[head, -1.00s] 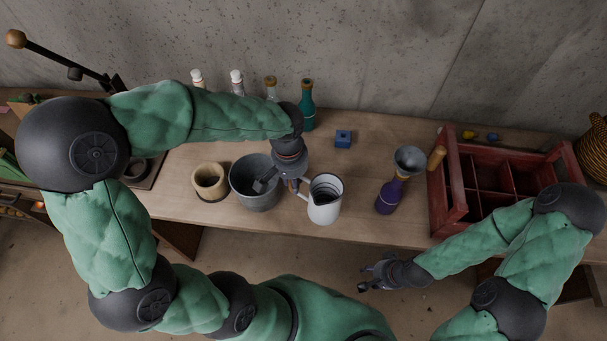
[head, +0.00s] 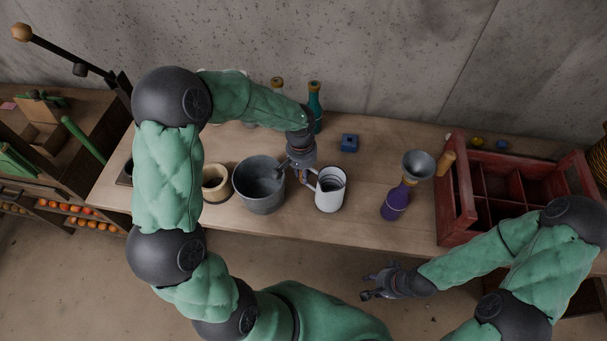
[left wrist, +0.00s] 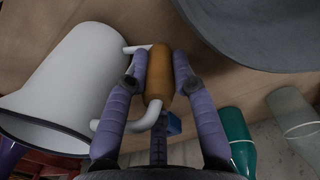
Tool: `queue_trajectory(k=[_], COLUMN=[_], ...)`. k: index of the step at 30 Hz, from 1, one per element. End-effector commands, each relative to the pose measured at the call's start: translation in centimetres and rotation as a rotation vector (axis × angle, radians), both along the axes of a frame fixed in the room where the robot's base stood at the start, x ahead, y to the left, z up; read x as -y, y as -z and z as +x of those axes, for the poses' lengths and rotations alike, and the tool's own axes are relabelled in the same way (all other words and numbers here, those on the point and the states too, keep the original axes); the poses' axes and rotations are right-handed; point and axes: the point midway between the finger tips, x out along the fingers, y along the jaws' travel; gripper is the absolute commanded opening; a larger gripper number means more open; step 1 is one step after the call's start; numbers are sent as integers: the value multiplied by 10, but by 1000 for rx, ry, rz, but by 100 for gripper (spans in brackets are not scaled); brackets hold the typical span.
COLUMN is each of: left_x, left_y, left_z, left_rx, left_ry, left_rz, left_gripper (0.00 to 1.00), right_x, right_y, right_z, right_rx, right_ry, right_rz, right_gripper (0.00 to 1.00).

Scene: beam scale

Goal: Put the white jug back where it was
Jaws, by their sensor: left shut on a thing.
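The white jug (head: 330,192) with a dark rim is at the bench's middle, right of the grey bucket (head: 259,186), its mouth showing in the head view. In the left wrist view the jug (left wrist: 75,75) fills the left side. My left gripper (head: 304,178) is shut on its handle; in the left wrist view the fingers lie on both sides of the brown grip (left wrist: 159,72). I cannot tell whether the jug's base touches the bench. My right gripper (head: 372,283) looks open and empty, in front of the bench's front edge.
A purple bottle (head: 395,204) with a grey funnel (head: 419,165) stands right of the jug. Behind are a blue block (head: 349,143) and a teal bottle (head: 314,105). A red crate (head: 456,210) is at right, a beige pot (head: 215,185) left of the bucket. Bench between jug and purple bottle is clear.

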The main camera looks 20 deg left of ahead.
Motion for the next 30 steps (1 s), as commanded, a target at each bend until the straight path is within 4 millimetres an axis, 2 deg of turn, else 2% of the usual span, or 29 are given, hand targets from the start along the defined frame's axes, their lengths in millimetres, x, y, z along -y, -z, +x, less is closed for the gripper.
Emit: queue_trajectory(k=[2,14,15,17,30], left_x=[0,0,0,0,0], left_y=[9,13,13,12,7], left_z=[0,1,0,0,0], left_rx=[1,2,1,1,1], left_ry=[0,0,0,0,0], left_rz=[0,0,0,0,0], left_gripper=[0,0,35,50,50], right_x=[0,0,0,0,0], right_y=[3,6,5,5,0], right_z=[0,0,0,0,0], right_rx=[0,0,0,0,0], right_ry=[0,0,0,0,0], right_rz=[0,0,0,0,0], right_gripper=[40,40,40,40,40])
